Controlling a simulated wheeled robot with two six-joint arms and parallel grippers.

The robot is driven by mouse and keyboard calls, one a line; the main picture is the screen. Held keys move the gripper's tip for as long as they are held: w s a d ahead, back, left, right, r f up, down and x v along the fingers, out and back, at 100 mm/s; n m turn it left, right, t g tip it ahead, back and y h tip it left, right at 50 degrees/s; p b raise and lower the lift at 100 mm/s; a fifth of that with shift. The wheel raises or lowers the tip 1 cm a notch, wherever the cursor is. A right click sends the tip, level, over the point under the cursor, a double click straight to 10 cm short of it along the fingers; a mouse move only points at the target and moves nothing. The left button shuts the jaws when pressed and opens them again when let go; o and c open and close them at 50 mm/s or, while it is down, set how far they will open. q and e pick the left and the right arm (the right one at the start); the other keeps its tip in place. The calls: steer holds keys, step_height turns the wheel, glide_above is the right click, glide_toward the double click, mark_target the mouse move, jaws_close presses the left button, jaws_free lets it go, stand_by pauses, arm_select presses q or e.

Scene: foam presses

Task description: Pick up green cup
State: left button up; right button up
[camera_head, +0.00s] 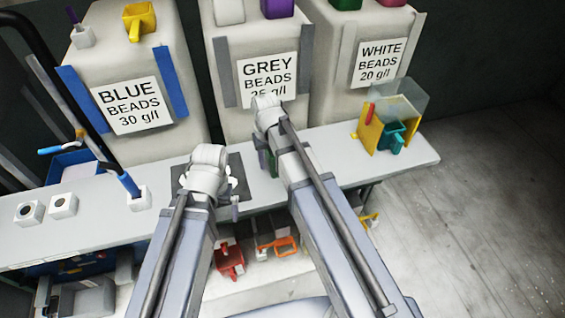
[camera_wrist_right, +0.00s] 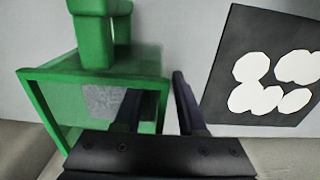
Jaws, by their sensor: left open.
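A green cup (camera_wrist_right: 95,85) with a block-like green handle fills the left of the right wrist view, its square opening facing the camera and some grey material inside. My right gripper (camera_wrist_right: 155,90) is at its right side wall. One dark finger reaches into the opening and the other is just outside the wall, with a gap between them. In the head view only a sliver of the green cup (camera_head: 273,164) shows beside my right arm, which hides most of it. My left gripper (camera_head: 234,200) is open over the bench, left of the cup, partly hidden by its own wrist.
A dark mat (camera_wrist_right: 265,65) with white round patches lies right of the cup. Bead containers labelled blue (camera_head: 125,105), grey (camera_head: 267,80) and white (camera_head: 380,62) stand behind the bench. A yellow box (camera_head: 372,135) with a teal cup (camera_head: 392,134) stands at the right end.

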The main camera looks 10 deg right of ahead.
jaws_close()
stand_by(1.4)
